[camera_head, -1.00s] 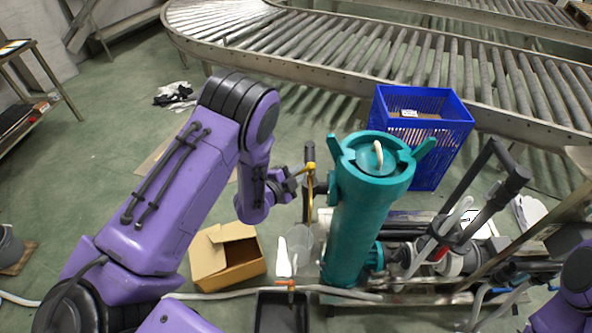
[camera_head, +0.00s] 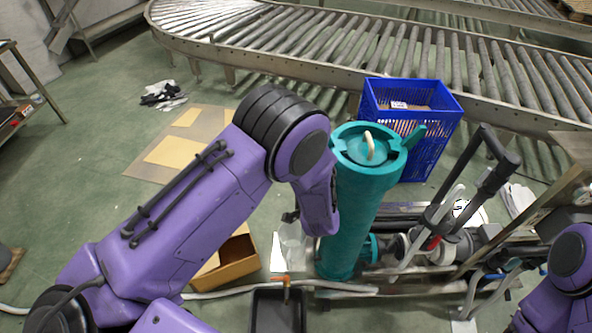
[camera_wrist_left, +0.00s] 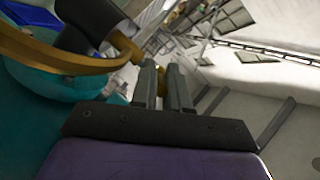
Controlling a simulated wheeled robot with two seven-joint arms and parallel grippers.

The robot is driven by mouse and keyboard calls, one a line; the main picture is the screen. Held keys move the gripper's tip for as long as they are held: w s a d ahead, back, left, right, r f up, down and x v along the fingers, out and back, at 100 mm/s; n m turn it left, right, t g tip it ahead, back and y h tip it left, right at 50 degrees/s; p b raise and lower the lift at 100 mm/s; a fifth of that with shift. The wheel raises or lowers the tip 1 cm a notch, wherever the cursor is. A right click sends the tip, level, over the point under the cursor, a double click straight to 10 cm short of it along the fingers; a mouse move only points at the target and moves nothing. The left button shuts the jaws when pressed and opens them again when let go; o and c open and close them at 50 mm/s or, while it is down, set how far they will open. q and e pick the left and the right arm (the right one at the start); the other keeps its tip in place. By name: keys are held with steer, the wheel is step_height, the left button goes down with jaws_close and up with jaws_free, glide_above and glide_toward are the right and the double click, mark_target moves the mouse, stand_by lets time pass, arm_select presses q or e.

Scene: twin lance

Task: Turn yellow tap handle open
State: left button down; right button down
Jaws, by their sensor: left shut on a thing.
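The yellow tap handle (camera_wrist_left: 126,47) shows in the left wrist view, at the tips of my left gripper (camera_wrist_left: 161,72). The two fingers are close together and shut on its end. A dark tap body (camera_wrist_left: 88,22) and a curved yellow-brown pipe (camera_wrist_left: 60,58) lie to the left of the fingers. In the head view my left forearm and wrist cover the tap and most of the gripper, beside the teal cylinder (camera_head: 352,215). My right arm is at the right edge, and its gripper does not show.
A blue crate (camera_head: 412,140) stands behind the cylinder, before a roller conveyor (camera_head: 330,55). Pipes and a black-handled lever (camera_head: 490,185) fill the right side. An open cardboard box (camera_head: 238,262) and a black tray (camera_head: 279,312) lie on the floor near my left arm.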

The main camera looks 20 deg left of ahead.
arm_select(q)
steer(key=shift+w+d+n+g+y, duration=0.1)
steer(key=shift+d+n+g+y, duration=0.2)
steer(key=shift+n+g+y, duration=0.25)
steer(key=c, duration=1.1)
jaws_free()
steer(key=shift+w, duration=0.1)
steer(key=shift+s+d+r, duration=0.15)
steer(key=shift+s+r, duration=0.05)
steer(key=p+v, duration=0.3)
steer(key=v, duration=0.7)
steer(key=shift+d+f, duration=0.1)
steer(key=shift+d, duration=0.05)
steer(key=shift+n, duration=0.25)
